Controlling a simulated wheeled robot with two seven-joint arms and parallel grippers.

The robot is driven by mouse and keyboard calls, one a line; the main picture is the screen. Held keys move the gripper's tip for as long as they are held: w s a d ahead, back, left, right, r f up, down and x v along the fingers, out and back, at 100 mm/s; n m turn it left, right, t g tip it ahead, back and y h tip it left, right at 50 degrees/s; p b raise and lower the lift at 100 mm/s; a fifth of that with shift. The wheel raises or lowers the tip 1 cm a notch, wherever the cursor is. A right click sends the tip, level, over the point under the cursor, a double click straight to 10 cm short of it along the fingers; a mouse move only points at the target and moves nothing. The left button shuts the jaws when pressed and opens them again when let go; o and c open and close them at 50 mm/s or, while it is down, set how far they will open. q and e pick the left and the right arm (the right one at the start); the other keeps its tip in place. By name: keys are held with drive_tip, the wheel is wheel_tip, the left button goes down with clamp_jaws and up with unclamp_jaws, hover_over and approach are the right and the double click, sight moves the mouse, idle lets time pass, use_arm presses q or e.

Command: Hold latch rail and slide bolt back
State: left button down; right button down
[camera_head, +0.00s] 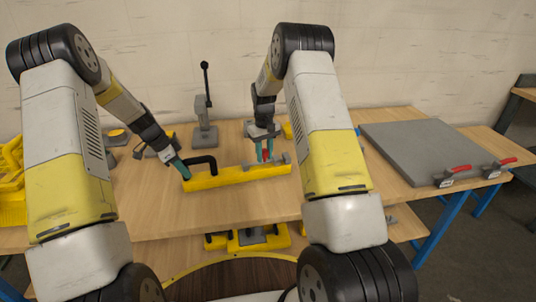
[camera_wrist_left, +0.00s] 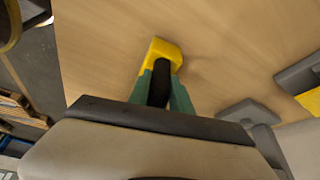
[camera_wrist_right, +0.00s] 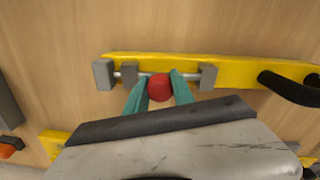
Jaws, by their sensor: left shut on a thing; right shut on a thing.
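A yellow latch rail (camera_head: 225,178) lies on the wooden table, with a bent black handle (camera_head: 205,160) toward its left end. My left gripper (camera_head: 182,168) is shut on the handle; in the left wrist view the dark handle (camera_wrist_left: 159,88) lies between the green fingers, with the rail's yellow end (camera_wrist_left: 163,50) beyond. A thin grey bolt (camera_wrist_right: 187,75) runs through grey blocks (camera_wrist_right: 208,77) on the rail, shown in the right wrist view. My right gripper (camera_head: 265,154) is shut on the bolt's red knob (camera_wrist_right: 160,87), between the blocks. The fingers partly hide the bolt.
A grey toggle stand with a black lever (camera_head: 205,110) stands behind the rail. A grey panel with red-handled clamps (camera_head: 425,150) lies at the right. A yellow fixture (camera_head: 248,236) sits below the front edge. The table right and front of the rail is clear.

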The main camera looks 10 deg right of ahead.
sight(256, 166)
use_arm(q)
drive_tip(key=shift+d, duration=0.2)
use_arm(e)
drive_tip(key=shift+s+a, duration=0.2)
drive_tip(key=shift+a, duration=1.65)
drive_tip(key=c, duration=1.1)
unclamp_jaws()
drive_tip(key=shift+o, duration=0.2)
drive_tip(key=shift+d, duration=0.1)
use_arm(q)
drive_tip(key=shift+a, duration=0.1)
use_arm(e)
drive_tip(key=shift+r, duration=0.1)
drive_tip(key=shift+r, duration=0.35)
wheel_tip(256, 166, up, 11)
